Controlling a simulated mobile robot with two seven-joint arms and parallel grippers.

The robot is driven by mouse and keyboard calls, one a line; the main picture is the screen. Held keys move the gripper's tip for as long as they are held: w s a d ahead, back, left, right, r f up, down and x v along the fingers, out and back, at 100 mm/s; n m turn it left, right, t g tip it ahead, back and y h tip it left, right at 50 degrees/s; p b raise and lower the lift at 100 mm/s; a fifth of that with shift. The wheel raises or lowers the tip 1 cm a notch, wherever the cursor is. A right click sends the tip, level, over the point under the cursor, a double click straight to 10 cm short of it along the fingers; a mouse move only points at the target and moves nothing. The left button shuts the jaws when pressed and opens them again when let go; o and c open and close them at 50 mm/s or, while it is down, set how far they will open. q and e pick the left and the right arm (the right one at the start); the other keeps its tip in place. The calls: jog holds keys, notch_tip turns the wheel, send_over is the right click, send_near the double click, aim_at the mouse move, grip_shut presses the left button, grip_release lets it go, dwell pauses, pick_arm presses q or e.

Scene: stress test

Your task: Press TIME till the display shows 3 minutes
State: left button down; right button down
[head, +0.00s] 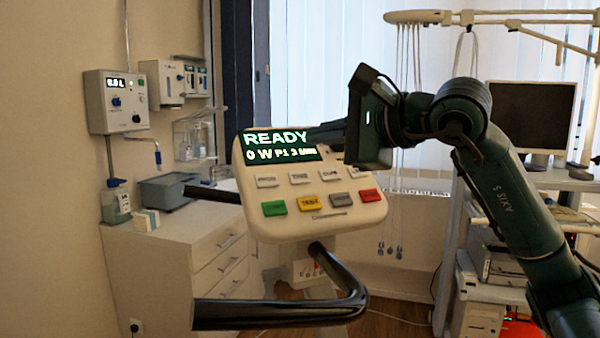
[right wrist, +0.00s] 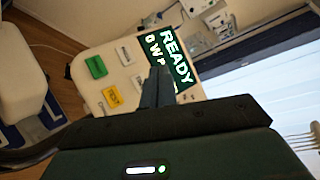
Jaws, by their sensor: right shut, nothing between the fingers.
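The control panel (head: 320,228) is a cream console facing me. Its dark display (head: 256,147) reads "READY" and, below, "0 W P1 3" with a small word like "MIN". The top button row is white; the second one (head: 299,177) seems to be labelled TIME, in small, blurred print. Below are green, yellow, grey and red buttons. My right gripper (head: 316,136) is shut and empty, its fingertips in front of the display's right edge. In the right wrist view the fingers (right wrist: 158,82) cover part of the display (right wrist: 168,52) and the panel. I cannot tell whether they touch it. My left gripper is out of view.
A black bent handlebar (head: 345,298) sticks out below the panel, and another bar (head: 212,194) at its left. A white drawer cabinet (head: 205,255) stands behind left. A trolley with a dark monitor (head: 532,118) stands at the right. Window blinds hang behind.

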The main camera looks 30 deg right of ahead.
jog(key=s+r+p, duration=0.1)
jog(key=s+r, duration=0.1)
jog(key=r, duration=0.1)
jog(key=s+r+p, duration=0.1)
jog(key=shift+s+a+r+p, duration=0.15)
jog(key=shift+a+p, duration=0.1)
jog(key=shift+p, duration=0.1)
dwell(0.7)
